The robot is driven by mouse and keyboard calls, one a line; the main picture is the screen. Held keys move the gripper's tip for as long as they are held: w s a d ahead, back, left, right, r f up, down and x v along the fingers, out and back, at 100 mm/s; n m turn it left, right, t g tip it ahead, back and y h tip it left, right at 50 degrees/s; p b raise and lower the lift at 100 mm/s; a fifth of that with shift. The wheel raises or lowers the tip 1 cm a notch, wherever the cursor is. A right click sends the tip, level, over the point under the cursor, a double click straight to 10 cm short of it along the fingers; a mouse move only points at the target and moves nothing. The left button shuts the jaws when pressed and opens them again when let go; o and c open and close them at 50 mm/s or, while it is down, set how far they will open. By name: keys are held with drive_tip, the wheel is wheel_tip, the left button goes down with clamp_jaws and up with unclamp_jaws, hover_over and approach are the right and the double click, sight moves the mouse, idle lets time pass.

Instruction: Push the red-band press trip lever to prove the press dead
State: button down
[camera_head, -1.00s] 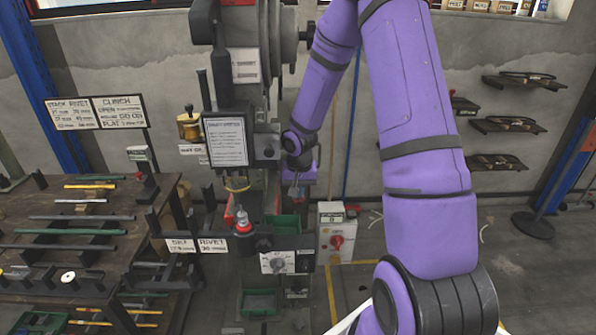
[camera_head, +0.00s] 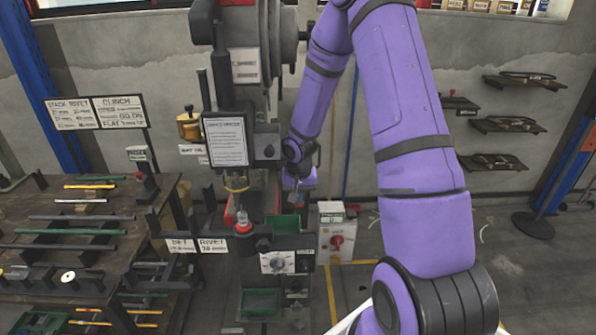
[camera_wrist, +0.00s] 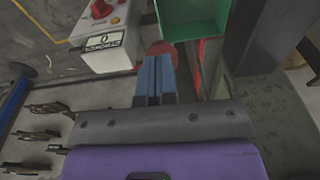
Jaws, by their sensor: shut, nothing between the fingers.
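The press (camera_head: 228,140) stands at the centre of the head view, with a notice on its front. My gripper (camera_head: 297,196) is at its right side, small and partly dark in that view. In the wrist view my gripper (camera_wrist: 155,65) has its fingers shut together and empty. A red rounded piece (camera_wrist: 160,48) shows just beyond the fingertips, partly covered by them. It may be the end of the trip lever; I cannot tell whether the fingers touch it. A narrow red strip (camera_wrist: 200,60) runs to its right. The rest of the lever is not clearly seen.
A grey switch box (camera_head: 336,238) with a red knob stands right of the press. Green bins (camera_head: 258,303) sit low at the press; one green bin (camera_wrist: 185,18) is close beyond the fingers. A tool bench (camera_head: 75,258) is at left. Wall shelves (camera_head: 507,125) hang at right.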

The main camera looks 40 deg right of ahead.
drive_tip(key=shift+s+r, duration=0.1)
drive_tip(key=shift+s+a+r, duration=0.3)
drive_tip(key=shift+s+r, duration=0.1)
drive_tip(key=shift+r, duration=0.4)
drive_tip(key=shift+s+a+r, duration=0.25)
drive_tip(key=shift+s+r, duration=0.15)
drive_tip(key=shift+r, duration=0.45)
drive_tip(key=shift+s+a+r, duration=0.3)
drive_tip(key=shift+s+r, duration=0.1)
drive_tip(key=shift+r, duration=0.4)
